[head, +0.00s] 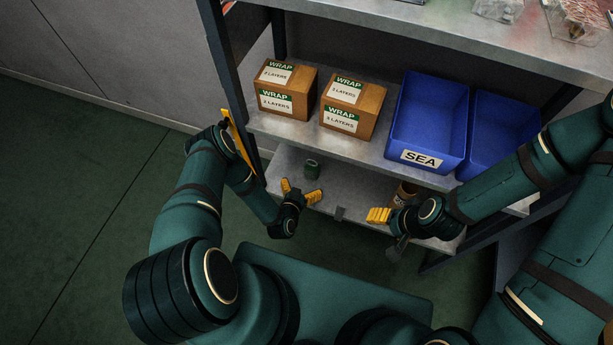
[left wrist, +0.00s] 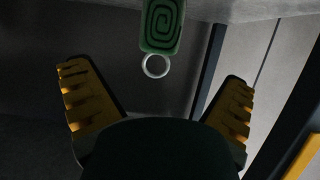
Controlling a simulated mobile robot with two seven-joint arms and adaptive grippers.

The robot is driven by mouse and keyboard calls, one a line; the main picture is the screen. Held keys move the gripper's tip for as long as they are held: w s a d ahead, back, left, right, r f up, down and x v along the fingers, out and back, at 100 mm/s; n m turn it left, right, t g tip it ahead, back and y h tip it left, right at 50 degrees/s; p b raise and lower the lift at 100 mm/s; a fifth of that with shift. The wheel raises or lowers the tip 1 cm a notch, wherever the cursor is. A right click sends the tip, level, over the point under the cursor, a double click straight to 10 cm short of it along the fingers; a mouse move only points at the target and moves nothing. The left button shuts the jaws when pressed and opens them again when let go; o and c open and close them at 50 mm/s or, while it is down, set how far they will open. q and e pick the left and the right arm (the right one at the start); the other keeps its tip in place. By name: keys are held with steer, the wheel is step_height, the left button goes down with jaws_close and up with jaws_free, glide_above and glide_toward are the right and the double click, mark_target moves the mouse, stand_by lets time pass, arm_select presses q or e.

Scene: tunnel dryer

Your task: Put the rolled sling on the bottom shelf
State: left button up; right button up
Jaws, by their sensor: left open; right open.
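The rolled sling (head: 312,168) is a small dark green roll at the back left of the bottom shelf (head: 352,194). In the left wrist view the sling (left wrist: 162,26) shows a spiral end, with a pale metal ring below it. It appears to rest on the shelf. My left gripper (head: 300,191) is open and empty over the shelf's front left, just in front of the sling and apart from it. My right gripper (head: 380,215) is open at the shelf's front edge, further right. Its fingers overlap in the head view, and I see nothing held between them.
A brown cylindrical object (head: 404,192) stands on the bottom shelf beside my right gripper, partly hidden. The shelf above holds two WRAP boxes (head: 285,90) (head: 352,104) and two blue bins (head: 428,120) (head: 502,130). A dark rack post (head: 228,75) stands at the left.

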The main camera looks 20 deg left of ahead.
arm_select(q)
steer(key=s+d+r+g+h, duration=0.1)
steer(key=d+r+g, duration=0.15)
steer(key=r, duration=0.25)
steer(key=d+r+g+h, duration=0.1)
steer(key=r+g+h, duration=0.15)
steer(key=r, duration=0.35)
steer(key=s+d+r+n+g, duration=0.1)
steer(key=s+d+r+g, duration=0.1)
steer(key=s+r, duration=0.4)
steer(key=s+d+r+n+g, duration=0.1)
steer(key=s+r+g, duration=0.4)
steer(key=s+r, duration=0.1)
steer(key=shift+s+d, duration=0.4)
steer(key=shift+s, duration=0.15)
steer(key=shift+r, duration=0.1)
